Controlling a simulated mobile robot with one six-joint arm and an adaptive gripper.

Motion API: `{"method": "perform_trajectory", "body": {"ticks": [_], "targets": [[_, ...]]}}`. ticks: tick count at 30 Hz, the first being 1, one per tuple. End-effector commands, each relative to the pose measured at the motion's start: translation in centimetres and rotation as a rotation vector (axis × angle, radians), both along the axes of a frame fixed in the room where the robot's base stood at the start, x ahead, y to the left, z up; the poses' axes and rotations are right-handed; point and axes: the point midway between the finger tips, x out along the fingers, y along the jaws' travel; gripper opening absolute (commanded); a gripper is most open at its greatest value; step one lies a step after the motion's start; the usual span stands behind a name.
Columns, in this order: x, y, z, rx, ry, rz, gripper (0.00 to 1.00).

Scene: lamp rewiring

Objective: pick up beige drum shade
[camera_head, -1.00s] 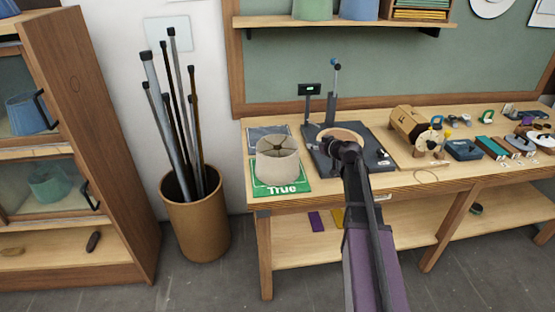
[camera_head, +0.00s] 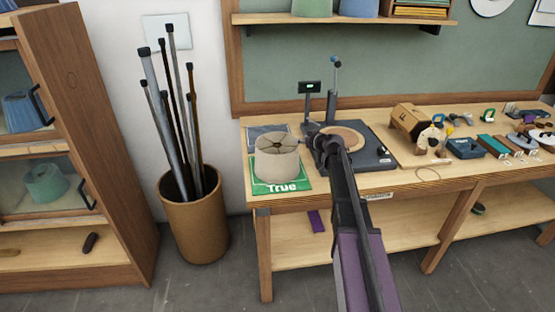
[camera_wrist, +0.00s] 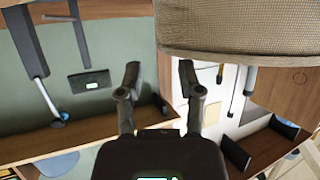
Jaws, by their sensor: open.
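The beige drum shade (camera_head: 277,160) stands upright on a green mat marked "True" (camera_head: 290,187) at the left end of the workbench. Its open top with dark wire spokes faces up. My gripper (camera_head: 318,146) is just right of the shade, and the arm hides much of it in the head view. In the wrist view my gripper (camera_wrist: 160,80) is open, with nothing visible between its fingers. The shade (camera_wrist: 240,32) fills the upper right there, close to the right fingertip. I cannot tell whether they touch.
A dark device with a round wooden disc (camera_head: 342,137) and an upright post (camera_head: 332,95) stands right behind my gripper. A small display (camera_head: 309,87) is beside the post. Lamp parts, including a blue box (camera_head: 465,148), lie further right. A bin of rods (camera_head: 196,225) stands left of the bench.

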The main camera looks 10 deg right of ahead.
Motion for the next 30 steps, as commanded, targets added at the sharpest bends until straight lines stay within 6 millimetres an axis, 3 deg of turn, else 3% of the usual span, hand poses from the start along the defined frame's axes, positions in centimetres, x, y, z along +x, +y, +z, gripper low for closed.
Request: {"method": "perform_trajectory", "body": {"ticks": [13, 24, 30], "targets": [[0.4, 0.2, -0.2, 0.0, 0.0, 0.001, 0.47], [3.7, 1.6, -1.7, 0.0, 0.0, 0.001, 0.47], [4.6, 2.1, -2.0, 0.0, 0.0, 0.001, 0.47]]}}
